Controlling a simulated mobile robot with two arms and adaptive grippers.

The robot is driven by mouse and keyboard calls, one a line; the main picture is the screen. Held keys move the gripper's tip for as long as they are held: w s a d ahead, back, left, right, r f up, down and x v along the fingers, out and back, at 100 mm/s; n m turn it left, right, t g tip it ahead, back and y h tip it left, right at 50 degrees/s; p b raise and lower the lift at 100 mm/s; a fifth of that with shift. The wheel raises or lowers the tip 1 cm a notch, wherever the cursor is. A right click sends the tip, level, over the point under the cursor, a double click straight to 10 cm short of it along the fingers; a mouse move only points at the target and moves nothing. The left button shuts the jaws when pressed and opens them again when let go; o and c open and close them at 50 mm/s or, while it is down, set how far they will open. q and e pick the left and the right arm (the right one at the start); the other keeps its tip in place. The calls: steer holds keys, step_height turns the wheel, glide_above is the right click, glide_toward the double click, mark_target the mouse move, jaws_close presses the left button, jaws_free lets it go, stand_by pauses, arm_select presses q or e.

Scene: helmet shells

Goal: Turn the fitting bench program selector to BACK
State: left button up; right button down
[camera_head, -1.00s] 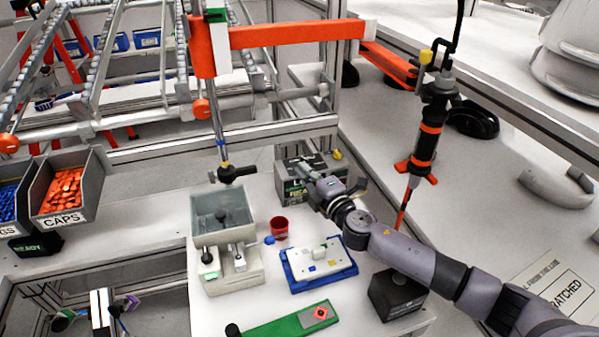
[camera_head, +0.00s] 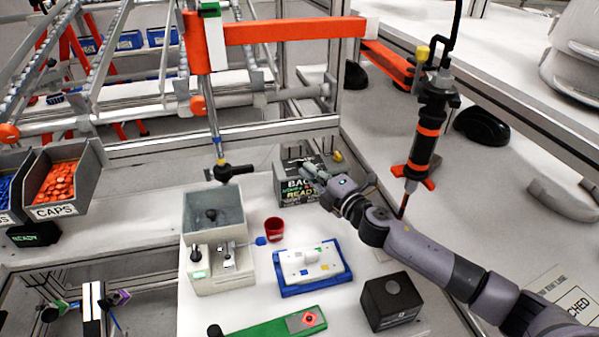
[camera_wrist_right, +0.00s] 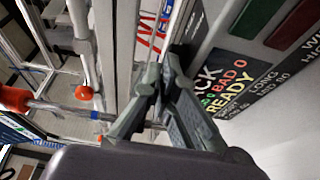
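The fitting bench's grey control box (camera_head: 284,190) stands at the back of the white bench. Its dark display (camera_head: 302,188) reads BACK on top and READY below. In the right wrist view the display (camera_wrist_right: 226,92) is partly cut off, with "CK", "BAD 0" and READY legible. My right gripper (camera_head: 306,172) is in front of the box's upper part and hides some of it. In the wrist view its fingers (camera_wrist_right: 163,72) converge with their tips together, with nothing seen between them. The selector knob cannot be made out. My left gripper is not in view.
A green and a red patch (camera_wrist_right: 298,22) show on the box. A red cup (camera_head: 275,229), a blue-edged tray (camera_head: 313,288), a grey bin (camera_head: 214,206) and a dark box (camera_head: 391,302) stand nearby. A hanging orange-black tool (camera_head: 423,150) is close to my right arm.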

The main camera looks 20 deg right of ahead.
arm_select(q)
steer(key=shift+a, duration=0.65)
arm_select(e)
steer(key=shift+w+d+r, duration=0.2)
steer(key=shift+d, duration=0.35)
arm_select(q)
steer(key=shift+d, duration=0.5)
arm_select(e)
steer(key=shift+d, duration=0.1)
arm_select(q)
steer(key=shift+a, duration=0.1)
arm_select(e)
steer(key=s, duration=0.7)
steer(key=shift+s+d, duration=0.3)
steer(key=shift+d, duration=0.15)
